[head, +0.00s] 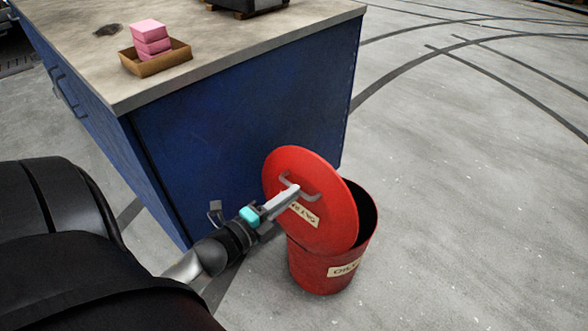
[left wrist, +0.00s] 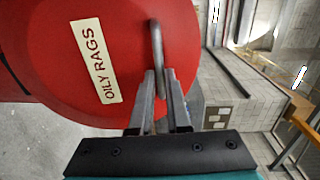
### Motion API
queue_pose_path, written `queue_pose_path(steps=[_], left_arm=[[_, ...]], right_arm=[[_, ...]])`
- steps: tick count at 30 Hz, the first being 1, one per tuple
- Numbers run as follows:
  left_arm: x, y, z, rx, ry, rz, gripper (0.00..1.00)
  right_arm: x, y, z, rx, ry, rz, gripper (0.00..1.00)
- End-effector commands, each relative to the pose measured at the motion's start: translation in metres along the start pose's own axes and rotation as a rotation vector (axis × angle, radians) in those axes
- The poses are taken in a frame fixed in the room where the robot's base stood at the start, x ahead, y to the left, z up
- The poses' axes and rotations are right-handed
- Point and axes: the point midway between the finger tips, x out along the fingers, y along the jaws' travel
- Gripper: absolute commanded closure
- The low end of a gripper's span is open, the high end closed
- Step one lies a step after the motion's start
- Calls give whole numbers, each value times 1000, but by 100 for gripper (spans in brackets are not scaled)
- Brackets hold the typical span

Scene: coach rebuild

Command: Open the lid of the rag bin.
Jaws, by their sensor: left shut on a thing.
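The red rag bin (head: 318,270) stands on the floor beside the blue workbench. Its round red lid (head: 335,215) is tilted up steeply, and part of the dark opening shows behind it at the right. My left gripper (head: 291,193) is shut on the grey lid handle (head: 311,191). In the left wrist view the fingers (left wrist: 160,88) close around the handle bar (left wrist: 156,45), and the lid (left wrist: 140,20) with its "OILY RAGS" label fills the upper left. My right gripper is not in view.
The blue workbench (head: 240,120) stands right behind and left of the bin. On its top are a cardboard tray (head: 157,65) with pink blocks and a dark object (head: 245,5) at the back. The floor (head: 470,220) to the right is clear.

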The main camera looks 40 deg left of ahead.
Motion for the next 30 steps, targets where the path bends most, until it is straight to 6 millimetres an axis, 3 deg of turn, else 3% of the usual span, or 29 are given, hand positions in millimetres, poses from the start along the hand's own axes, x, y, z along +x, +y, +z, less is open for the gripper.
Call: queue_pose_path(steps=[14,15,22,30], left_arm=[[-5,10,-2,-4,-2,21,100],[-5,10,-2,-5,-1,22,81],[-4,8,-2,-4,0,16,55],[-4,5,-1,-3,-1,10,55]], right_arm=[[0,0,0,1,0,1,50],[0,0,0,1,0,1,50],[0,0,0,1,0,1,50],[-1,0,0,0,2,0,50]])
